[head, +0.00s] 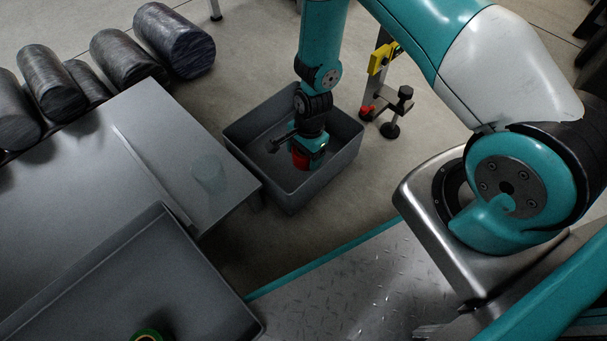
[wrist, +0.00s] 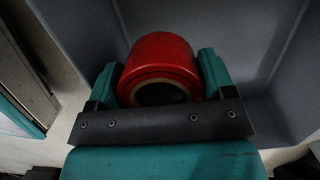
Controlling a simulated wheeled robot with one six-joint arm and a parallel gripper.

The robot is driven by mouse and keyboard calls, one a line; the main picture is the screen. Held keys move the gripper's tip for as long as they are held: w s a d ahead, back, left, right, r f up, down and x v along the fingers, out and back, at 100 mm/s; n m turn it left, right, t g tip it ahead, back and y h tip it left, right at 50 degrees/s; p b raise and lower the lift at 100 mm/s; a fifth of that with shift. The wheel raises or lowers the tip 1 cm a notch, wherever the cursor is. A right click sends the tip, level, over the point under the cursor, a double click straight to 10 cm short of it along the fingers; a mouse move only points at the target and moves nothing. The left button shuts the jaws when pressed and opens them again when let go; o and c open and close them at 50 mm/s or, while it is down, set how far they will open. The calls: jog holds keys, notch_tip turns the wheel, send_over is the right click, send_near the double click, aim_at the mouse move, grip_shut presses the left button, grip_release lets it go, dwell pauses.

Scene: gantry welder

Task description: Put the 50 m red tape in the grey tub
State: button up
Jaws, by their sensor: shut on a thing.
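The red tape (wrist: 160,60) is a thick red roll held between the two teal fingers of my gripper (wrist: 158,85) in the wrist view. In the head view the red tape (head: 300,157) shows at the lower end of my gripper (head: 304,152), over the grey tub (head: 291,190). The tub is a deep open box on the floor, and its inner walls (wrist: 250,40) fill much of the wrist view around the tape. My gripper is shut on the tape. I cannot tell how far the tape is above the tub floor.
A grey table (head: 90,180) stands left of the tub, with a faint translucent cylinder shape (head: 209,173) on it. A grey tray (head: 130,270) at the front holds a green roll (head: 146,336). Dark cylinders (head: 125,58) line the back left. A clamp stand (head: 392,110) stands right of the tub.

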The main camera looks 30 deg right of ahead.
aim_at(303, 177)
notch_tip(303, 177, down, 8)
jog(key=b, duration=0.4)
jog(key=shift+f, duration=0.1)
jog(key=o, duration=0.7)
